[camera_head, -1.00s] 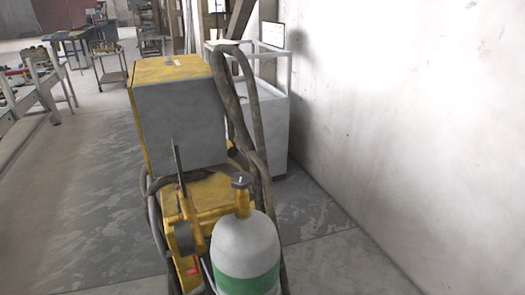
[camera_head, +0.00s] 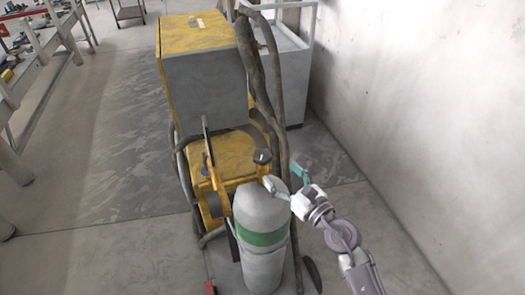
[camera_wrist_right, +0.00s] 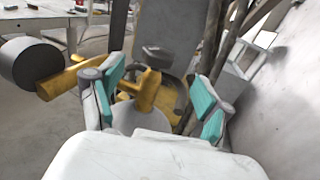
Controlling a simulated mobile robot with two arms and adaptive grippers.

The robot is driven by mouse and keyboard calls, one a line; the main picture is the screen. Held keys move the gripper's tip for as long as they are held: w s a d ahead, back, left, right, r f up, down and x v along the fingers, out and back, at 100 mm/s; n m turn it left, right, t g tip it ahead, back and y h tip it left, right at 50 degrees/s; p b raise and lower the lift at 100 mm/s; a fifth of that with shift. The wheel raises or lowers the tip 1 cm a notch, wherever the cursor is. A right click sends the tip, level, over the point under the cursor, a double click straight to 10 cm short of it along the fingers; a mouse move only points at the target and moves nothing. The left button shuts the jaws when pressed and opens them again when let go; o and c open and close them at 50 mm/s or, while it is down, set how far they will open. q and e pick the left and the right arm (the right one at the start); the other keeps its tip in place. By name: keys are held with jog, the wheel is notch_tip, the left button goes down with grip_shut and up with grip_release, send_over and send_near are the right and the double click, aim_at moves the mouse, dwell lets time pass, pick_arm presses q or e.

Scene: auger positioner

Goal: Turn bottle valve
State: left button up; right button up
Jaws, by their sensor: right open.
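A grey gas bottle with a green band (camera_head: 262,215) stands upright on the yellow machine's cart. Its valve has a dark knob (camera_head: 262,156) on top. My right gripper (camera_head: 284,176) is open at the bottle's top, just right of the knob in the head view. In the right wrist view, the yellow valve body (camera_wrist_right: 148,88) shows between the two spread teal finger pads, with the grey bottle top (camera_wrist_right: 130,119) below it. I see no grip on the valve; contact cannot be told. My left gripper is not in view.
The yellow and grey machine (camera_head: 205,85) stands behind the bottle, with dark hoses (camera_head: 275,90) beside it. A yellow regulator with a dark round gauge (camera_wrist_right: 20,63) lies close left of the fingers in the wrist view.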

aim_at(263, 154)
jog(key=x, duration=0.8)
jog(key=shift+w+a+f, duration=0.1)
jog(key=shift+w+a, duration=0.15)
jog(key=shift+w, duration=0.1)
jog(key=c, duration=1.2)
jog(key=shift+f, duration=0.1)
jog(key=n+g+y+b, duration=0.2)
jog(key=n+g+b, duration=0.1)
jog(key=b, duration=0.5)
jog(key=n+g+y+b, duration=0.3)
jog(key=g+b, duration=0.2)
jog(key=b, duration=0.4)
jog(key=n+g+y+b, duration=0.2)
jog(key=g+b, duration=0.3)
jog(key=b, duration=0.3)
jog(key=shift+f+n+y, duration=0.15)
jog(key=shift+n+y, duration=0.15)
jog(key=shift+n, duration=0.6)
jog(key=shift+r+n+g+b, duration=0.25)
jog(key=shift+n+g+b, duration=0.35)
jog(key=shift+b, duration=0.5)
